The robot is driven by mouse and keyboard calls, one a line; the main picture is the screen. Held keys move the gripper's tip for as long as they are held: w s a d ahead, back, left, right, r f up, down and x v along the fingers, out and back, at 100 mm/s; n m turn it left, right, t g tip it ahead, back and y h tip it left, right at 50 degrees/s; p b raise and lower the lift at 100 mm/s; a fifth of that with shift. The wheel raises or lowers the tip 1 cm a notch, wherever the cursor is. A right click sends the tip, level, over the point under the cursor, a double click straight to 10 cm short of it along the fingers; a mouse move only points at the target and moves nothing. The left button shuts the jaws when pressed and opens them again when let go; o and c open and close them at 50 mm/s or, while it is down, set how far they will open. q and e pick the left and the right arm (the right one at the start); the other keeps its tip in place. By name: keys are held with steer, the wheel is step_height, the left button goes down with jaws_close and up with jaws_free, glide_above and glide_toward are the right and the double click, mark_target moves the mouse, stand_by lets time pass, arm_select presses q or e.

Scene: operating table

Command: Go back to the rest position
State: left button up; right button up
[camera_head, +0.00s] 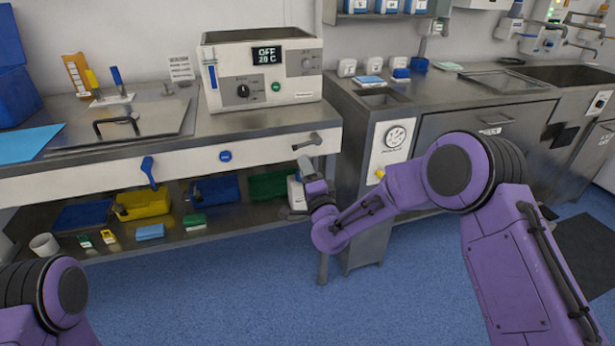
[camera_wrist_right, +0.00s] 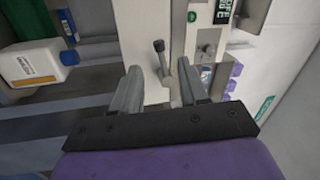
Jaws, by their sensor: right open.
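My right arm (camera_head: 450,175) reaches in from the right, bent at the elbow. My right gripper (camera_head: 304,170) is at the front right edge of the left bench, just below a grey lever (camera_head: 307,142) on its white front panel. In the right wrist view the two fingers of the right gripper (camera_wrist_right: 158,75) are spread, with the lever (camera_wrist_right: 160,55) showing between and beyond them. I cannot tell whether a finger touches it. Only a purple joint of my left arm (camera_head: 60,295) shows at the lower left; the left gripper is out of view.
A water bath (camera_head: 262,75) reading OFF stands on the left bench. A blue lever (camera_head: 149,170) sticks out of its front panel. A lower shelf holds a yellow bin (camera_head: 142,204) and blue bins. A white bottle (camera_wrist_right: 38,62) is near the gripper. Blue floor (camera_head: 220,290) is clear.

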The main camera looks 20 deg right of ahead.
steer(key=shift+v, duration=1.2)
steer(key=s+d+f+n+g+h+p, duration=0.1)
steer(key=s+d+f+n+g+p, duration=0.15)
steer(key=s+f+g, duration=0.5)
steer(key=s+d+f+n+g+h+p, duration=0.15)
steer(key=s+d+f+n, duration=0.25)
steer(key=s+f, duration=0.8)
steer(key=s+d+f+n+g+h+p, duration=0.1)
steer(key=s+d+f+g, duration=0.2)
steer(key=s, duration=0.9)
steer(key=s+d+f+n+g+h+p, duration=0.1)
steer(key=s+d+g, duration=0.3)
steer(key=s, duration=0.9)
steer(key=shift+s+f+g+p, duration=0.25)
steer(key=shift+f+g+p, duration=0.25)
steer(key=shift+f+p, duration=0.35)
